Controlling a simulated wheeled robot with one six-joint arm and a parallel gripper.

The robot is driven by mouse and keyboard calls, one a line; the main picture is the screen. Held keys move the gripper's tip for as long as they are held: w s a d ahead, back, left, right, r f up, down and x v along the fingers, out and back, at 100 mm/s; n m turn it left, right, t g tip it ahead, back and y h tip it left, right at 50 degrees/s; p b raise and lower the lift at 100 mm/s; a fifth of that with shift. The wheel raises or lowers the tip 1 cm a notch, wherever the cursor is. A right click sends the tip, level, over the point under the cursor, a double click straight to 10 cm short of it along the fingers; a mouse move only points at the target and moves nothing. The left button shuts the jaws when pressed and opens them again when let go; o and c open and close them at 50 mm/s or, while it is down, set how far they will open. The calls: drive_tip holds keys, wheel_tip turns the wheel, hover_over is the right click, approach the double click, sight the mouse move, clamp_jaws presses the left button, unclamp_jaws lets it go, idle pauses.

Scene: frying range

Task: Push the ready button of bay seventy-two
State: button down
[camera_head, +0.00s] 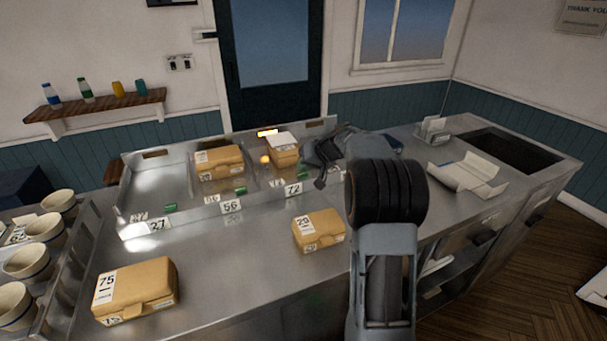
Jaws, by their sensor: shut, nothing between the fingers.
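Bay seventy-two is the right bay of the metal rack, with the number plate 72 (293,189) on its front. A small green button (302,174) shows on the ledge just above that plate. A tan box (285,155) with a white sheet or label on top stands in this bay. My gripper (320,184) is dark, shut and empty. It points down at the right side of the bay, just right of the green button, with a small gap in the picture. I cannot tell its height above the ledge. My arm hides the counter behind it.
A tan box (219,162) stands in bay 56. Boxes 29 (319,231) and 75 (137,290) sit on the front counter.

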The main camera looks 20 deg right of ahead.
sight(304, 174)
drive_tip(key=shift+r, duration=0.65)
drive_tip(key=shift+r+p, duration=0.1)
drive_tip(key=shift+p, duration=0.2)
wheel_tip(304, 174, up, 6)
drive_tip(key=p, duration=0.3)
drive_tip(key=s+a+g+h, duration=0.1)
drive_tip(key=s+a, duration=0.3)
drive_tip(key=s, duration=0.3)
drive_tip(key=s+a+n+g+h, duration=0.1)
drive_tip(key=s+a, duration=0.3)
drive_tip(key=s, duration=0.3)
drive_tip(key=s+a+g+h, duration=0.1)
drive_tip(key=s+a, duration=0.3)
drive_tip(key=s, duration=0.4)
drive_tip(key=s+f+n+h, duration=0.1)
drive_tip(key=s+f+h, duration=0.1)
drive_tip(key=s+f, duration=0.3)
drive_tip(key=s+a, duration=0.1)
drive_tip(key=s, duration=0.3)
drive_tip(key=shift+s, duration=0.3)
